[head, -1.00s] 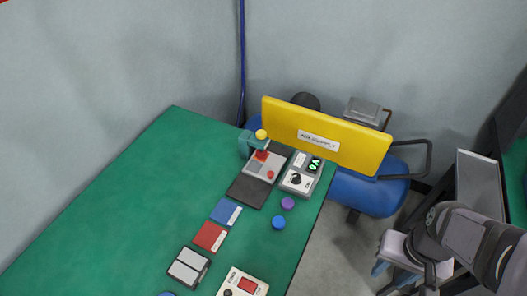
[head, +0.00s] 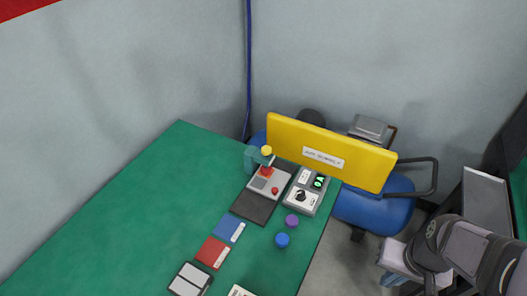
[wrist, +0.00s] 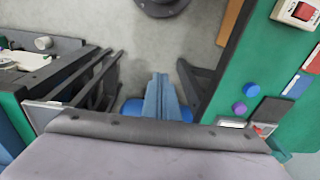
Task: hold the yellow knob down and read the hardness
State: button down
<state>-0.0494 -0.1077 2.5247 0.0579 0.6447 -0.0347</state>
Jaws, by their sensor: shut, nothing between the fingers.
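The yellow knob (head: 266,150) tops a small teal stand (head: 251,160) at the far right corner of the green table in the head view. A grey unit (head: 270,183) with red parts sits under it. A grey box (head: 305,192) with a dial and a lit green display stands just right of it; I cannot read its digits surely. My gripper (wrist: 158,82) is shut and empty in the wrist view, over the floor and blue chair, off the table and well apart from the knob. The knob itself is not visible in the wrist view.
A yellow panel (head: 330,154) with a white label stands behind the testers. Purple (head: 291,221) and blue (head: 282,240) round pieces, blue (head: 227,229) and red (head: 212,252) squares lie on the green table (head: 120,220). The table's left side is clear.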

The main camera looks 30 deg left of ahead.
jog(key=w+a+r+n+t+y+b, duration=0.15)
jog(key=w+a+t, duration=0.25)
jog(key=w+a, duration=0.7)
jog(key=w+a+r+n+t+y+b, duration=0.1)
jog(key=w+a+r+t+y+b, duration=0.15)
jog(key=w+a, duration=0.8)
jog(key=a+r+t+b, duration=0.1)
jog(key=a+r+t, duration=0.2)
jog(key=a, duration=0.4)
jog(key=a+r+t+b, duration=0.1)
jog(key=a+r+t, duration=0.15)
jog(key=a, duration=0.55)
jog(key=s+a+f+m+t+h+b, duration=0.2)
jog(key=s+a, duration=0.4)
jog(key=s, duration=0.4)
jog(key=shift+s+a+m+t+h, duration=0.3)
jog(key=shift+m+t+h, duration=0.25)
jog(key=shift+h, duration=0.65)
jog(key=shift+w, duration=0.1)
jog(key=w+f+p, duration=0.2)
jog(key=w+f, duration=0.4)
jog(key=w, duration=0.3)
jog(key=shift+w, duration=0.4)
